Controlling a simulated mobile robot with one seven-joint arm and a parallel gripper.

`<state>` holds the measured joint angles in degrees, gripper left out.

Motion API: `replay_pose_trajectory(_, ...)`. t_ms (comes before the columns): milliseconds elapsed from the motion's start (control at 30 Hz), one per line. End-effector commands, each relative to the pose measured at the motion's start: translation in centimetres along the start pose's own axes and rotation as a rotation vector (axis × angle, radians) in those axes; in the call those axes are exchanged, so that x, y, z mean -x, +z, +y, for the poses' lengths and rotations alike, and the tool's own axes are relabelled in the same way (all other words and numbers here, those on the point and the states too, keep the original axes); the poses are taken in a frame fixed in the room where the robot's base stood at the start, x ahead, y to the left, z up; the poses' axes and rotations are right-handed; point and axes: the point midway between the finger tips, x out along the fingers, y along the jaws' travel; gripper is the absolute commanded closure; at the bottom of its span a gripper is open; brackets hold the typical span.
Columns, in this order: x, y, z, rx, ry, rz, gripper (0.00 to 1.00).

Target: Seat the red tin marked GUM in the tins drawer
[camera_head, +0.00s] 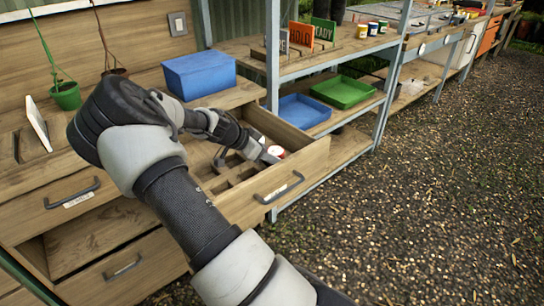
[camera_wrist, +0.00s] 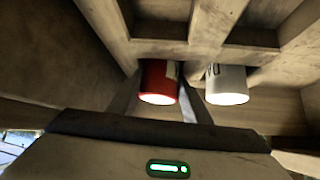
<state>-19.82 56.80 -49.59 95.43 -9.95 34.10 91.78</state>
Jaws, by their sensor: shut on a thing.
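The red tin (camera_wrist: 157,80) is between the fingers of my gripper (camera_wrist: 160,104) in the wrist view, with its pale round end facing the camera. A whitish label shows on its right side, but I cannot read it. My gripper is shut on it. In the head view, the red tin (camera_head: 277,152) is at my gripper (camera_head: 268,155), over the open tins drawer (camera_head: 310,157). The drawer has a wooden grid of compartments (camera_head: 229,176). I cannot tell whether the tin's far end is inside a compartment.
A white tin (camera_wrist: 227,84) with dark marking stands just right of the red tin, close to my right finger. Drawer walls are near on all sides. A blue box (camera_head: 198,74) sits on the bench behind. Blue (camera_head: 304,111) and green (camera_head: 343,92) trays lie on the shelf to the right.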

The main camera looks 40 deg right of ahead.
Motion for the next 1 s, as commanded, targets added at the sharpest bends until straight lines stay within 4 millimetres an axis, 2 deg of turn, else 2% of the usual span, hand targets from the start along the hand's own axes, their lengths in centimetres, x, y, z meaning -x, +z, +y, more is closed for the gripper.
replay_pose_trajectory(33, -0.34, 0.50, 0.22, 0.000, 0.005, -0.005, 0.86)
replay_pose_trajectory(400, -0.80, 1.09, 0.35, 0.000, 0.008, -0.008, 0.86)
replay_pose_trajectory(800, -1.03, 1.20, 0.44, -0.002, 0.009, -0.009, 0.86)
replay_pose_trajectory(833, -1.04, 1.20, 0.44, -0.002, 0.009, -0.009, 0.51)
replay_pose_trajectory(900, -1.06, 1.20, 0.45, -0.002, 0.009, -0.009, 0.39)
replay_pose_trajectory(1000, -1.08, 1.22, 0.47, -0.002, 0.010, -0.009, 0.36)
